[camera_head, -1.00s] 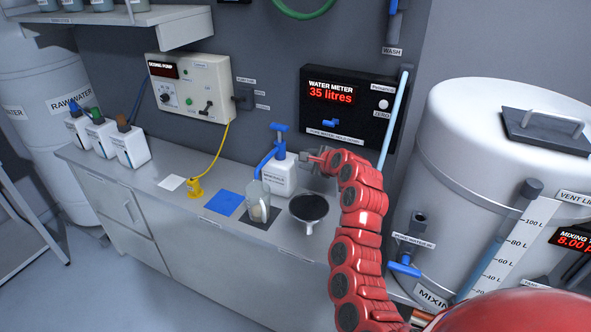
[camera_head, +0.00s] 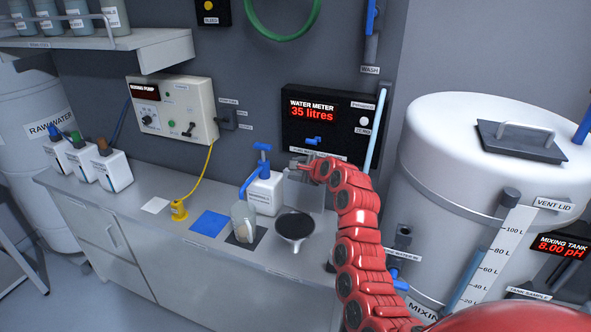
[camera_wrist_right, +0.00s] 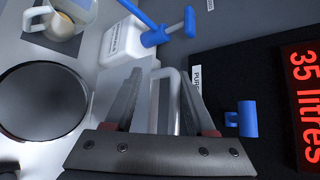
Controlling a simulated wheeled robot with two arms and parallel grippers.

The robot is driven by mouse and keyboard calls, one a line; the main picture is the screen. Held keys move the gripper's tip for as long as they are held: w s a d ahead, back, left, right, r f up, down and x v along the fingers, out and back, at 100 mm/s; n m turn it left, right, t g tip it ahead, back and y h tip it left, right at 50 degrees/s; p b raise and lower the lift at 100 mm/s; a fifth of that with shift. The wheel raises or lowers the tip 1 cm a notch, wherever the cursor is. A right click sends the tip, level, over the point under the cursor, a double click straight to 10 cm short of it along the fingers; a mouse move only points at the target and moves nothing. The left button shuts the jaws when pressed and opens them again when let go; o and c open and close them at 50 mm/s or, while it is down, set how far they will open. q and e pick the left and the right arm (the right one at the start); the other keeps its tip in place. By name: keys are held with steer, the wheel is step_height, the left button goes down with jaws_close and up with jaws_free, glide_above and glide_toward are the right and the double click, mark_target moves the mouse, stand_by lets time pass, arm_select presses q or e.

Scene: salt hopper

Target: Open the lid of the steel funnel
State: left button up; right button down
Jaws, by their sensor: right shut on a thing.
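The steel funnel (camera_head: 294,226) sits at the right end of the counter, and its round top looks dark. It also shows at the left of the right wrist view (camera_wrist_right: 42,103). My right gripper (camera_head: 302,165) is above and behind the funnel, in front of the wall. In the right wrist view the gripper (camera_wrist_right: 160,90) is shut on a pale metal loop handle (camera_wrist_right: 174,78). A grey plate, which looks like the lid, stands below the gripper, partly hidden by the fingers; I cannot tell its exact tilt. My left gripper is not in view.
A white bottle with a blue pump (camera_head: 265,192) and a clear jug (camera_head: 243,217) stand left of the funnel. The water meter (camera_head: 338,125) is on the wall close behind the gripper. The mixing tank (camera_head: 450,190) stands to the right.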

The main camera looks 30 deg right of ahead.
steer(key=c, duration=0.9)
jaws_free()
steer(key=shift+s+d+f, duration=0.1)
steer(key=shift+d+f, duration=0.15)
steer(key=shift+f, duration=0.35)
steer(key=v, duration=1.7)
steer(key=shift+r, duration=0.5)
